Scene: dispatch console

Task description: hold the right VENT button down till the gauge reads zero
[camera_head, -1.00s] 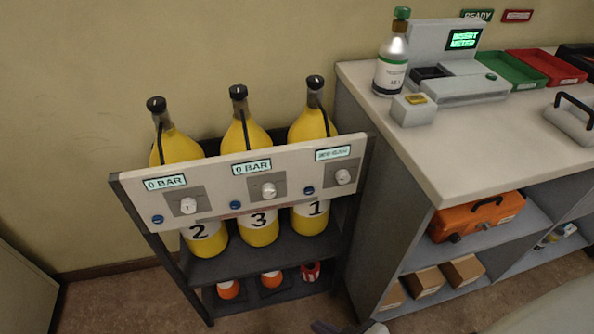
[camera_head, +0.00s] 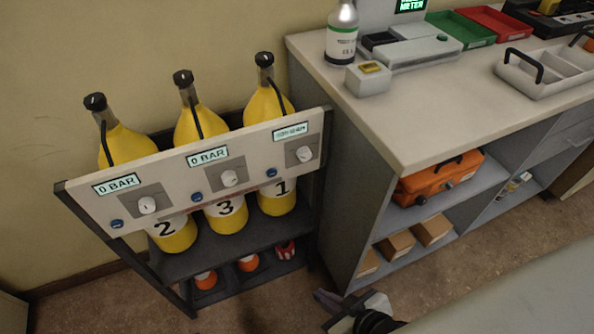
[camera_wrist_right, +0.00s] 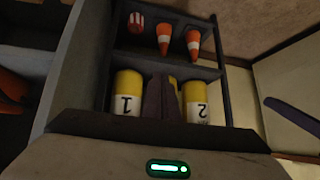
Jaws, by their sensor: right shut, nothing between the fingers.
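The panel (camera_head: 75,203) on the cylinder rack carries three displays, three white knobs and three blue buttons. The right blue button (camera_head: 271,173) sits left of the right knob (camera_head: 304,154), below the right display (camera_head: 291,132). That display's small text is unreadable; the left display (camera_head: 117,184) and middle display (camera_head: 208,156) read 0 BAR. My right gripper (camera_head: 326,299) is shut and empty, low in front of the rack, well apart from the button. Its fingers (camera_wrist_right: 161,97) show in the wrist view. A dark finger-like piece at that view's right edge may be my left gripper (camera_wrist_right: 294,113).
Yellow cylinders numbered 2 (camera_head: 172,236), 3 (camera_head: 226,217) and 1 (camera_head: 276,198) stand behind the panel. Orange-white cones (camera_head: 205,281) sit on the lower shelf. A counter (camera_head: 420,118) with shelves stands right of the rack. The space before the panel looks clear.

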